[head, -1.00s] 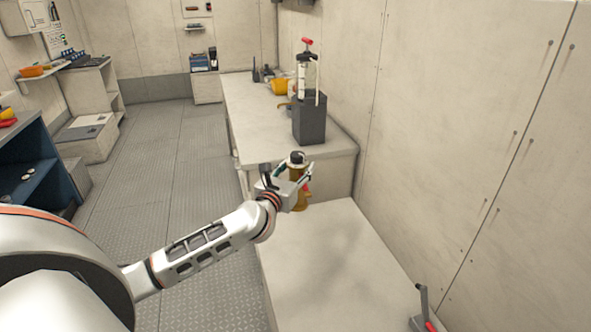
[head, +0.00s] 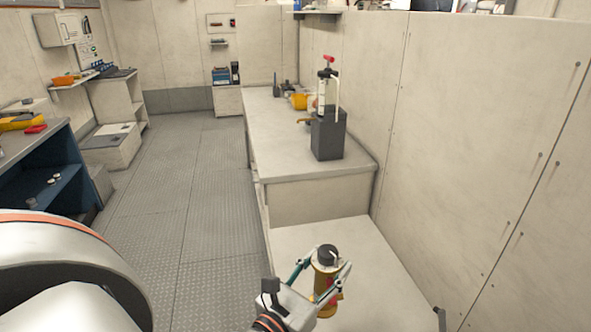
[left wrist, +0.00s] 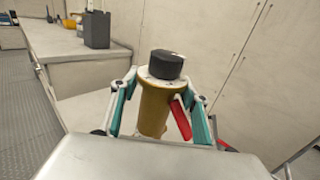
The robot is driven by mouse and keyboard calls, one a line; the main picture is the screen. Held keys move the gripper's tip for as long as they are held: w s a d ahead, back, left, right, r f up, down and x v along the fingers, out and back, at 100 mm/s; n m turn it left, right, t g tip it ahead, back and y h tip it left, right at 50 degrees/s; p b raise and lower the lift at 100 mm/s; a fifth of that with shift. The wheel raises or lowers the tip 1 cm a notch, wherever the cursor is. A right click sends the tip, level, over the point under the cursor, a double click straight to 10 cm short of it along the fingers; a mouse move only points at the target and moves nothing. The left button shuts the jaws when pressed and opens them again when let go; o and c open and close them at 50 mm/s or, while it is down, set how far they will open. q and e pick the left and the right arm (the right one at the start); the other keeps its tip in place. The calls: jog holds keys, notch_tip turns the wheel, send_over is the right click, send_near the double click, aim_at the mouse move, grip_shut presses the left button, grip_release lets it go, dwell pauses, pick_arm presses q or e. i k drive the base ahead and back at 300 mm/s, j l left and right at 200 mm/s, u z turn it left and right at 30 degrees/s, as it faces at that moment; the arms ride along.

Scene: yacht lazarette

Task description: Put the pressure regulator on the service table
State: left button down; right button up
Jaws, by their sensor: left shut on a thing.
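The pressure regulator (head: 325,283) is a brass-coloured cylinder with a black knob on top and a red part at its side. My left gripper (head: 329,272) is shut on it and holds it about upright. The left wrist view shows the regulator (left wrist: 155,100) between the two teal-padded fingers (left wrist: 158,108). Behind and below it is a low pale table top (head: 372,262), perhaps the service table. I cannot tell whether the regulator's base touches it, as the hand hides the lower end. My right gripper is not in view.
A higher counter (head: 275,130) stands behind, bearing a dark grey box (head: 328,137), a red-topped pump (head: 327,88) and a yellow container (head: 299,101). A wall (head: 470,130) bounds the right. A dark handle (head: 440,318) shows at the low top's right edge.

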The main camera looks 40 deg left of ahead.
aim_at(276, 128)
jog(key=k, duration=0.55)
jog(key=k+l+z, duration=0.15)
jog(key=k+z, duration=0.15)
jog(key=k, duration=0.4)
jog(key=j+z, duration=0.15)
jog(key=z, duration=0.3)
jog(key=j+z, duration=0.15)
jog(key=z, duration=0.3)
jog(key=j, duration=4.15)
